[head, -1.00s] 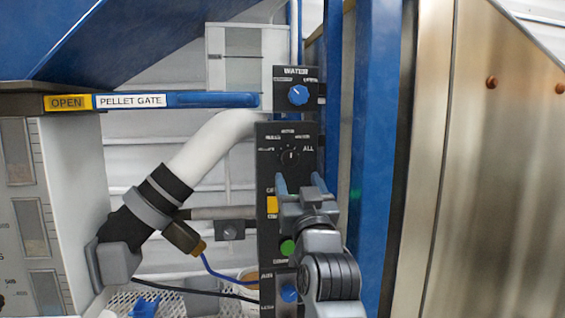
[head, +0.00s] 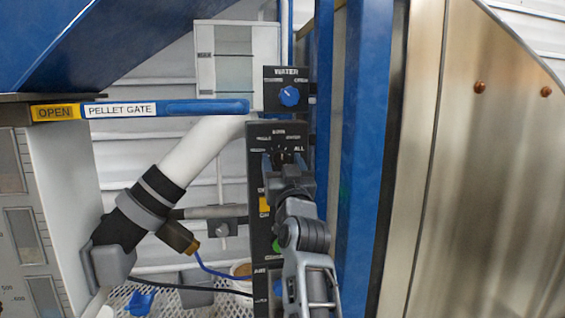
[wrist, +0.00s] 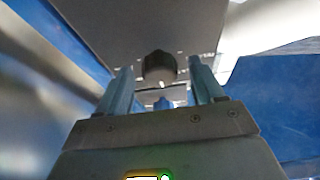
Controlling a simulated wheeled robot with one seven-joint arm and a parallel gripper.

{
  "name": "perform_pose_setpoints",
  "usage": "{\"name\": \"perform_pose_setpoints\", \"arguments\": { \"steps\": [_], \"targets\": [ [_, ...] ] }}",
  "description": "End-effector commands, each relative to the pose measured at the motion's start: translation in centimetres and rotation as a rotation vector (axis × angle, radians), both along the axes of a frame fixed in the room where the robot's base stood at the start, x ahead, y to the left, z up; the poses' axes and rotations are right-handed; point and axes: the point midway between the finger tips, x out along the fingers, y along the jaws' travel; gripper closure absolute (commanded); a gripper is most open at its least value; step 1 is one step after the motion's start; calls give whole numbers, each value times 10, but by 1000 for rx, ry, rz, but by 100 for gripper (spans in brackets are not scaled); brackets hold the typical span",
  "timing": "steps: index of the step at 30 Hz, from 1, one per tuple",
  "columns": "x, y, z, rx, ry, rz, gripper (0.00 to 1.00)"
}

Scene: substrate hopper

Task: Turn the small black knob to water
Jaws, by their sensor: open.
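The small black knob (head: 283,156) is on the upper part of a tall black control panel (head: 256,215). Small labels ring it; "ALL" is readable at its right, and the others are too small to read surely. Its pointer setting is hard to make out. My gripper (head: 283,163) is in front of the knob with its two blue fingers apart, one on each side in the picture. In the wrist view, the knob (wrist: 159,67) shows between the open fingers (wrist: 162,80), near the tips. I cannot tell whether they touch it.
A blue knob (head: 290,96) sits on a separate "WATER" plate above. The blue pellet gate handle (head: 205,107) reaches in from the left. A blue post (head: 362,150) stands close at the right. A white pipe (head: 200,150) runs left of the panel.

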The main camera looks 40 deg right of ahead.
Motion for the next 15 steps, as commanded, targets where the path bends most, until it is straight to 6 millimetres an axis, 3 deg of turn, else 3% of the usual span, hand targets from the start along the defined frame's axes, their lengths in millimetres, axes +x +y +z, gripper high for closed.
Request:
{"name": "perform_pose_setpoints", "arguments": {
  "steps": [6,15],
  "targets": [
    [0,0,0,0,0,0,34],
    [0,0,0,0,0,0,62]
  ]
}}
